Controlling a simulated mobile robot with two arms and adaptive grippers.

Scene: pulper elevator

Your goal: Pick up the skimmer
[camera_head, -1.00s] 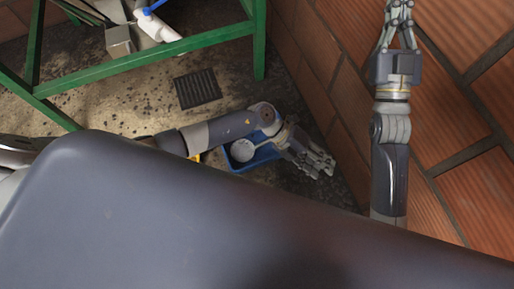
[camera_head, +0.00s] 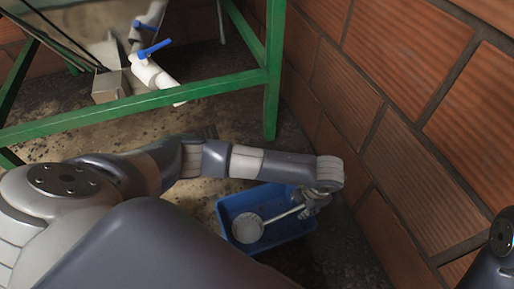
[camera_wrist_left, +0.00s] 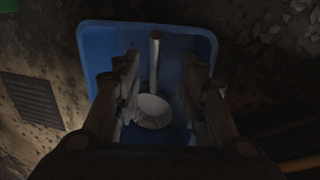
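The skimmer (camera_head: 249,228) lies in a blue crate (camera_head: 275,241) on the floor, its round pale head at the left and its thin handle slanting up to the right. My left gripper (camera_head: 313,206) is over the crate's right side, by the handle's end; its fingers are partly hidden there. In the left wrist view the open fingers (camera_wrist_left: 160,64) stand on either side of the skimmer's handle (camera_wrist_left: 154,62), with a gap on both sides. The skimmer's head (camera_wrist_left: 152,111) shows between them. My right gripper is out of view; only part of that arm shows at the right edge.
A green metal frame (camera_head: 272,85) stands behind the crate, with a white pipe and blue-handled valve (camera_head: 155,48). A brick wall (camera_head: 400,130) rises close to the right. A dark floor grate (camera_wrist_left: 32,100) shows in the left wrist view.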

